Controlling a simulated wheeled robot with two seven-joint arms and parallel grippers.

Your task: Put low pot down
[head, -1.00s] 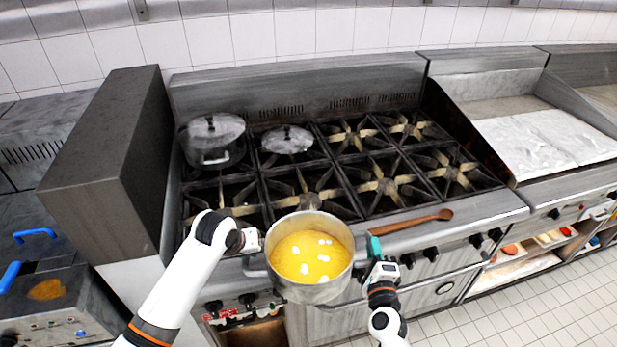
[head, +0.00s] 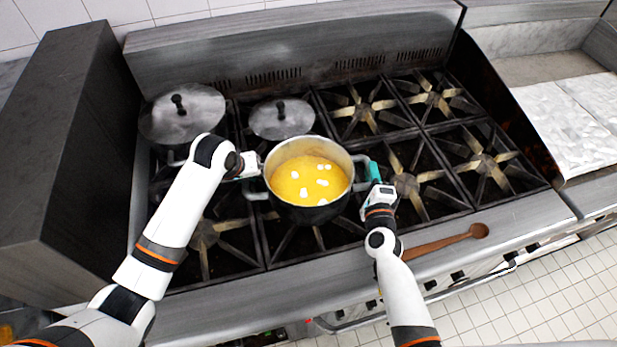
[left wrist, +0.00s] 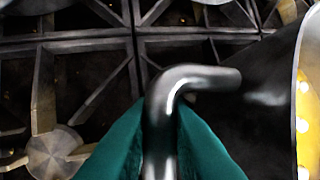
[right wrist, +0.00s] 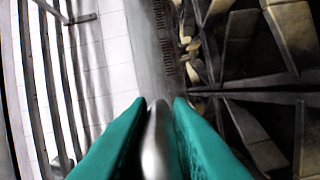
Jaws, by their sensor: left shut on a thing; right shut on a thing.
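The low pot (head: 308,212) is a metal pot with yellow contents and several white pieces on top. It is upright over the front burners of the stove, between my grippers; I cannot tell whether it touches the grate. My left gripper (head: 250,170) is shut on its left handle, and the teal fingers grip the bent metal handle (left wrist: 165,110) in the left wrist view. My right gripper (head: 368,178) is shut on its right handle, which shows between the teal fingers in the right wrist view (right wrist: 156,150). The burner under the pot is mostly hidden.
A large lidded pot (head: 182,112) and a smaller lidded pot (head: 282,118) stand on the back left burners. A wooden spoon (head: 445,241) lies on the front ledge. The burners at the right (head: 485,165) are bare. A dark block (head: 60,130) stands left of the stove.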

